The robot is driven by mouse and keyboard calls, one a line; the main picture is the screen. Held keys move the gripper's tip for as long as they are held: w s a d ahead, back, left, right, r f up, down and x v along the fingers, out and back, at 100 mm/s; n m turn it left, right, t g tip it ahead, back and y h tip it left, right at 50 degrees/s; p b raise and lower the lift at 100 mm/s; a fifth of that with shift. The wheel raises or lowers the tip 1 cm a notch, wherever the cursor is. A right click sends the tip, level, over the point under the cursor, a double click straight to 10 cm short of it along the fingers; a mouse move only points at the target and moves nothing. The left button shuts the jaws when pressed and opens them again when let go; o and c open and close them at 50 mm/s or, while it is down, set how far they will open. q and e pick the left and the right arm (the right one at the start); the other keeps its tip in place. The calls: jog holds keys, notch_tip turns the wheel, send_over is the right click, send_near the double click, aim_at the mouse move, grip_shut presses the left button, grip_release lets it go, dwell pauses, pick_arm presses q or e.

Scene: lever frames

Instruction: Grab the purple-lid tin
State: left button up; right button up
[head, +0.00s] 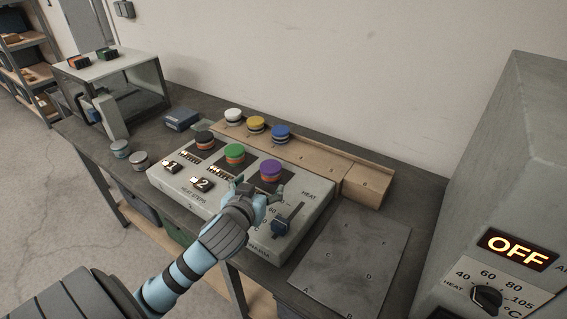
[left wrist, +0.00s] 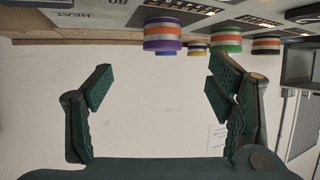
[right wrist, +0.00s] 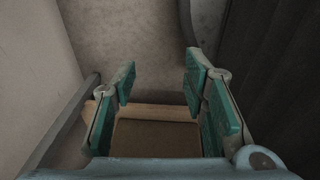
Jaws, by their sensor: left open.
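The purple-lid tin (head: 270,171) stands upright on the right part of the grey control panel, with an orange and white band under its lid. It also shows in the left wrist view (left wrist: 162,34), upside down at the top. My left gripper (head: 258,190) is open just in front of the tin, on its near side, and nothing is between its fingers. In the left wrist view the fingers (left wrist: 158,85) are apart and the tin lies beyond them. My right gripper (right wrist: 160,85) shows only in its own wrist view, open and empty.
Green-lid (head: 234,153) and black-lid (head: 204,141) tins share the panel. White (head: 233,116), yellow (head: 256,124) and blue (head: 280,133) tins stand on the wooden rack behind. A slider lever (head: 281,226) rises right of my left gripper. A lettered grey plate (head: 352,250) lies bare at right.

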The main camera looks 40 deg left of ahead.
pick_arm(q)
jog(key=b, duration=0.2)
send_near(270, 168)
jog(key=w+f, duration=0.1)
jog(key=w+a+f, duration=0.1)
jog(key=shift+w+a+f, duration=0.2)
jog(key=shift+w+f, duration=0.05)
jog(key=shift+w, duration=0.15)
jog(key=x, duration=0.2)
jog(key=b+x, duration=0.1)
jog(key=x, duration=0.4)
jog(key=shift+w+a+r+b, duration=0.1)
jog(key=shift+w+r+b, duration=0.2)
jog(key=shift+w, duration=0.05)
jog(key=c, duration=1.5)
jog(key=shift+o, duration=0.2)
pick_arm(e)
jog(key=f, duration=0.1)
jog(key=s+f, duration=0.1)
jog(key=f, duration=0.1)
jog(key=shift+s+f, duration=0.15)
jog(key=shift+f, duration=0.1)
pick_arm(q)
jog(key=shift+r, duration=0.15)
